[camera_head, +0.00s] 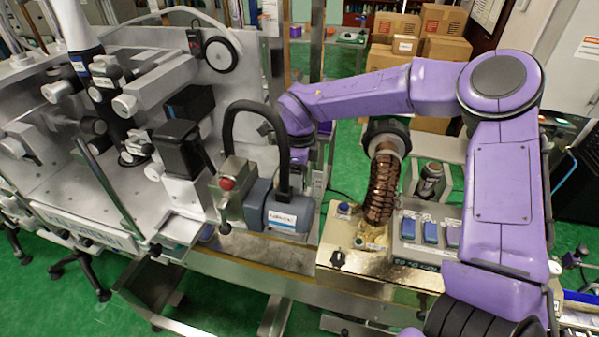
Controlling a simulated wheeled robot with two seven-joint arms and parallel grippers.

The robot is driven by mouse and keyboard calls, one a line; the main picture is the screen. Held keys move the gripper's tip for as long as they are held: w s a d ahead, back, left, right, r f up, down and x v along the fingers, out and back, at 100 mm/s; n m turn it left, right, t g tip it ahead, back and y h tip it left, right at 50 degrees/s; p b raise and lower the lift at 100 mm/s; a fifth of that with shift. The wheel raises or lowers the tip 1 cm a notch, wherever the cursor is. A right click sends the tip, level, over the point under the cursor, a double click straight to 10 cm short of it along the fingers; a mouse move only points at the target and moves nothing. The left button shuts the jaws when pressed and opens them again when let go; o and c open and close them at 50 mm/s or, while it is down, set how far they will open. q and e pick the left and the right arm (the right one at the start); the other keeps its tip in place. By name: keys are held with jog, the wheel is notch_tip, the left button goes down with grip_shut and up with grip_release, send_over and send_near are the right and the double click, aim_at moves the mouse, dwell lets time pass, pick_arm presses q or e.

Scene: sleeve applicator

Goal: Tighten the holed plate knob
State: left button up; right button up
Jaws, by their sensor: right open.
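My right gripper (268,130) is open beside the plate's right part, behind a black curved hose. The hose and the machine partly cover its fingers, and I cannot tell whether they touch anything. My left gripper is not in view.
The black curved hose (232,112) rises from a grey motor (285,210) in front of my right gripper. A control box (385,250) with a ribbed copper-coloured hose (381,190) stands below my right forearm. Cardboard boxes (440,48) stand behind on the green floor.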

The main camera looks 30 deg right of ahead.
jog(key=shift+f, duration=0.35)
jog(key=c, duration=1)
jog(key=shift+f+m+b, duration=0.15)
jog(key=shift+m+b, duration=0.45)
jog(key=shift+m, duration=0.2)
jog(key=shift+c, duration=0.2)
jog(key=shift+m+b, duration=0.55)
jog(key=shift+m, duration=0.95)
jog(key=shift+r, duration=0.25)
jog(key=o, duration=1)
jog(key=shift+o, duration=0.2)
